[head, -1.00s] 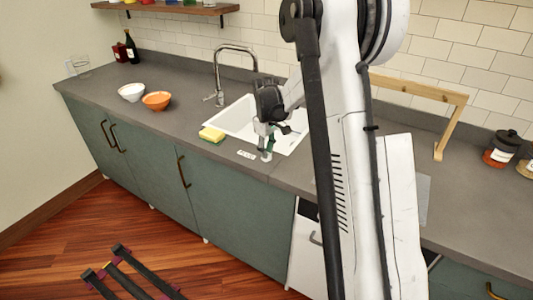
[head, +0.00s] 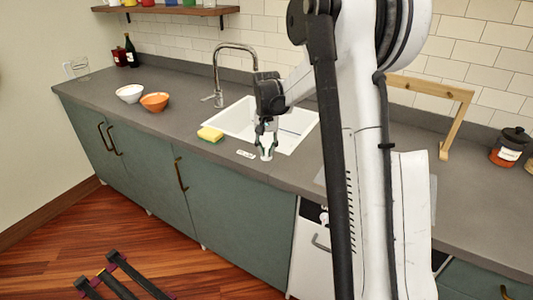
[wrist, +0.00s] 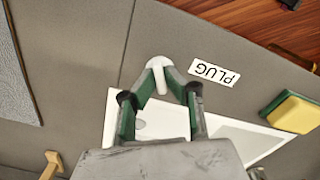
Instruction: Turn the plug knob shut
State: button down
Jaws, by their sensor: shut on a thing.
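The plug knob (wrist: 158,66) is a small white piece on the grey counter, beside the black-lettered PLUG label (wrist: 214,73) in the wrist view. The label also shows in the head view (head: 245,154), in front of the white sink (head: 290,125). My gripper (wrist: 162,72) is shut on the knob, its green-sided fingers converging around it. In the head view my gripper (head: 267,150) points down at the counter's front strip, just right of the label. The fingertips hide part of the knob, and its turn angle is hard to tell.
A yellow-green sponge (head: 210,134) lies left of the label. The tall faucet (head: 219,75) stands behind the sink. An orange bowl (head: 155,102) and a white bowl (head: 130,93) sit farther left. A wooden frame (head: 452,122) stands on the counter at right.

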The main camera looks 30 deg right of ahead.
aim_at(266, 151)
jog(key=m+b, duration=0.1)
jog(key=m, duration=0.4)
jog(key=shift+m, duration=0.3)
dwell(0.4)
jog(key=c, duration=1.8)
grip_release()
jog(key=shift+r, duration=0.1)
notch_tip(266, 151, up, 12)
jog(key=shift+f, duration=0.1)
